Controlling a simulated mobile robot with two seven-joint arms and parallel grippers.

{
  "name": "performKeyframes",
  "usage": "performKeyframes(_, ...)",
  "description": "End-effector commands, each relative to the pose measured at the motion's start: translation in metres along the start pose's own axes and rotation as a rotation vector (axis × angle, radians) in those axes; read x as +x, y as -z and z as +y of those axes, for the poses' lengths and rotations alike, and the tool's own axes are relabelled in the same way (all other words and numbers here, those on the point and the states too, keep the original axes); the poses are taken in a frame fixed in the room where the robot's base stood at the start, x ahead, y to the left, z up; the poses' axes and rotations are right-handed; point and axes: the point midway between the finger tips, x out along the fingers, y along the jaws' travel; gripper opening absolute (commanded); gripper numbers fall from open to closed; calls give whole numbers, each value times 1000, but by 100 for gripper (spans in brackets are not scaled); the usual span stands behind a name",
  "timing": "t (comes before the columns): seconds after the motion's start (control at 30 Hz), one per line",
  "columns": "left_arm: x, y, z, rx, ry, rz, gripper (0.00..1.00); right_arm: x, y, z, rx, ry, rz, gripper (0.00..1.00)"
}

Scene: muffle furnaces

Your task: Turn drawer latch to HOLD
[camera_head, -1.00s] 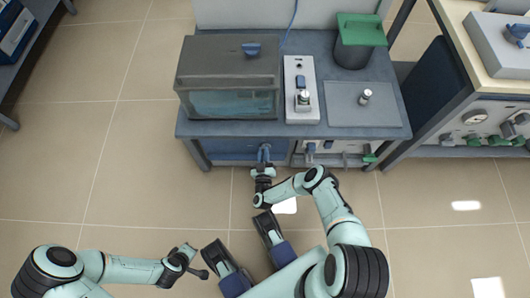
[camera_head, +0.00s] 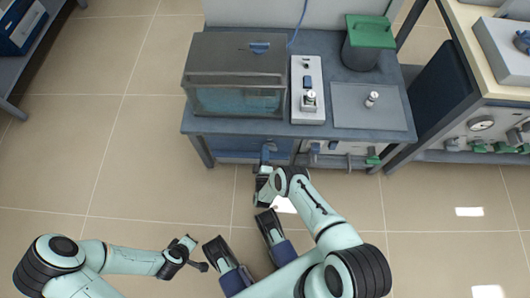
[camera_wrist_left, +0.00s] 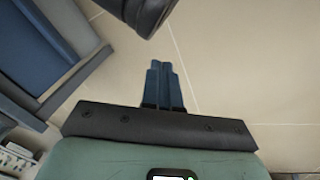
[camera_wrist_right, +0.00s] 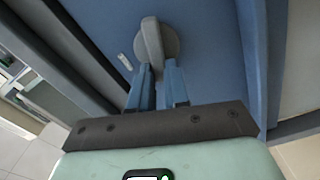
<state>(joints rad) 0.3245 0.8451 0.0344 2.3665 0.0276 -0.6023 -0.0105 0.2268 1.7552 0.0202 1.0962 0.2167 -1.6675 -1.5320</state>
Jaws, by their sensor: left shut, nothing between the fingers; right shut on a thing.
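The drawer latch (camera_wrist_right: 152,42) is a grey lever on a round grey plate, set on the blue drawer front (camera_wrist_right: 215,45) in the right wrist view. My right gripper (camera_wrist_right: 157,80) is shut on the lever's near end, with one finger on each side. In the head view, my right gripper (camera_head: 264,158) is at the blue drawer front (camera_head: 235,148) under the bench; the latch itself is hidden there. My left gripper (camera_head: 203,267) is shut and empty, low over the floor beside my base; its closed fingers (camera_wrist_left: 162,82) show in the left wrist view.
The bench (camera_head: 200,122) carries a glass-fronted box (camera_head: 237,75), a control unit (camera_head: 308,85) and a green-lidded container (camera_head: 368,45). Knobs (camera_head: 372,158) line the panel right of the drawer. Another bench (camera_head: 500,95) stands at right.

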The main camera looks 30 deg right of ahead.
Motion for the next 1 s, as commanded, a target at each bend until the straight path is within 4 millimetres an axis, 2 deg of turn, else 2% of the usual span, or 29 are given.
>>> performKeyframes(0.2,8,-14,-10,-10,18,-41,0,2,-1,-3,-164,-4,-1,0)
performKeyframes(0.43,13,-22,-17,-16,30,-67,0,2,-2,-5,-277,-4,-3,0)
performKeyframes(1.0,15,-27,-20,-20,36,-82,0,1,-4,-5,-339,-4,-6,0)
